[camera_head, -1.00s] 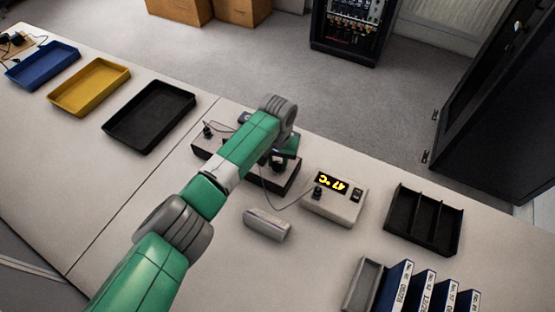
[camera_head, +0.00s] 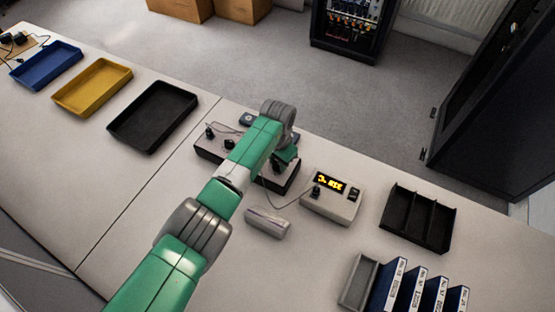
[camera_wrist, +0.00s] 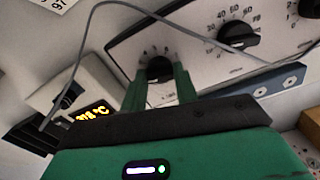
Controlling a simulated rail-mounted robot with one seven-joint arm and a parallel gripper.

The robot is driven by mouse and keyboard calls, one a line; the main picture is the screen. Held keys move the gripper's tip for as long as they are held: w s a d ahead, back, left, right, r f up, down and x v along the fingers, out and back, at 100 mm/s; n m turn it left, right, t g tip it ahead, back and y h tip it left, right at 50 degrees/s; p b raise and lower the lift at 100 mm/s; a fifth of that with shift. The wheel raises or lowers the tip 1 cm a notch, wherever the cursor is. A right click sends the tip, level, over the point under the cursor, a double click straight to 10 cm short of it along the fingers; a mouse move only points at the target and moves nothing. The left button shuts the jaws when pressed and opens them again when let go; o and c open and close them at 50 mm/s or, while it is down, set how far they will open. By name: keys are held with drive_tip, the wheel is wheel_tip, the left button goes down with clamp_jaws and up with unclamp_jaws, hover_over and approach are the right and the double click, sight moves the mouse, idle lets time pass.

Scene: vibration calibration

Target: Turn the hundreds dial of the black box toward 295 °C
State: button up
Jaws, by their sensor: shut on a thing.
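The black box (camera_head: 288,184) has dials on its light top face; my arm covers part of it in the head view. In the wrist view my gripper (camera_wrist: 160,80) is shut on the black dial (camera_wrist: 158,66) at the box's end nearest the display. One green finger is on each side of this knob. A second dial (camera_wrist: 238,36) and part of a third dial (camera_wrist: 309,9) lie further right. The white meter (camera_head: 346,208) has a lit yellow display (camera_wrist: 92,114), which seems to end in 18 °C; its first digit is unclear.
A cable (camera_wrist: 92,22) curves from the meter across the box, close to my gripper. A small grey block (camera_head: 267,222) lies in front. A black divided tray (camera_head: 408,246) and blue binders (camera_head: 391,286) are at right. Black (camera_head: 128,136), yellow (camera_head: 78,107) and blue trays (camera_head: 30,79) are at left.

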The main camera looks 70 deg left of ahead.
sight(278, 163)
idle(0.4)
drive_tip(key=o, duration=1)
wheel_tip(278, 163, up, 8)
drive_tip(key=p, duration=0.2)
drive_tip(key=shift+f+p, duration=0.1)
drive_tip(key=shift+p, duration=0.3)
